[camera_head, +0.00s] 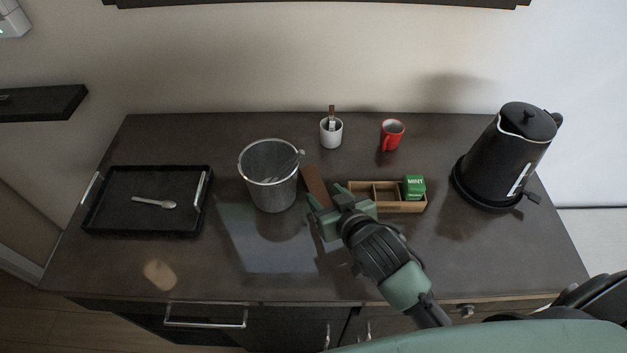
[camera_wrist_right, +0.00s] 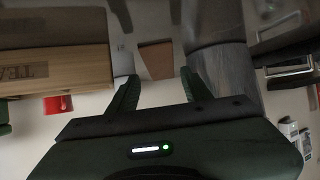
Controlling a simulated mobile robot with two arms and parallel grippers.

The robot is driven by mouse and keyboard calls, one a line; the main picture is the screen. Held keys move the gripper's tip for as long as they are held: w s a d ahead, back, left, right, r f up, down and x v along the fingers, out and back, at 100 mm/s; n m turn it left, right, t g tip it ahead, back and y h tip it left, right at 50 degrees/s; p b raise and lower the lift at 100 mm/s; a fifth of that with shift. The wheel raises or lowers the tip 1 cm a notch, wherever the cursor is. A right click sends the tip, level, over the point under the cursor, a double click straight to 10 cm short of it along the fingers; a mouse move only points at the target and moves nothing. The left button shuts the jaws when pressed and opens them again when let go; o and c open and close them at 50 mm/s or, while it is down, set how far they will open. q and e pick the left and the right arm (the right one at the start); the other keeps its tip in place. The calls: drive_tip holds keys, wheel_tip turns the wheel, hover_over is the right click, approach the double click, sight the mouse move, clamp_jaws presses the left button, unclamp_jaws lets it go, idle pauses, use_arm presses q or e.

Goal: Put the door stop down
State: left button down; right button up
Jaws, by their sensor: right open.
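The door stop (camera_head: 316,184) is a brown wedge-like piece on the dark counter, between the metal ice bucket and the wooden tea box. My right gripper (camera_head: 327,195) is open at its near end, with the fingers pointing toward it. In the right wrist view the brown door stop (camera_wrist_right: 156,60) shows beyond and between the two spread fingertips (camera_wrist_right: 157,82). I cannot tell whether either finger touches it. Its near end is partly hidden by my gripper in the head view. My left gripper is not in view.
The ice bucket (camera_head: 270,185) stands close on the left, the tea box (camera_head: 398,208) close on the right. A black tray (camera_head: 120,205) with a spoon is far left, a black kettle (camera_head: 513,155) right. A white cup (camera_head: 331,136) and red mug (camera_head: 392,134) stand behind.

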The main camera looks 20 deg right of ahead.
sight(316, 186)
drive_tip(key=p+x, duration=0.1)
drive_tip(key=x, duration=0.2)
drive_tip(key=shift+w+a+f, duration=0.1)
drive_tip(key=shift+w+f, duration=0.05)
drive_tip(key=shift+w, duration=0.25)
drive_tip(key=shift+w+a+f, duration=0.1)
drive_tip(key=shift+w+f, duration=0.25)
drive_tip(key=shift+w, duration=0.05)
clamp_jaws()
drive_tip(key=shift+r, duration=0.1)
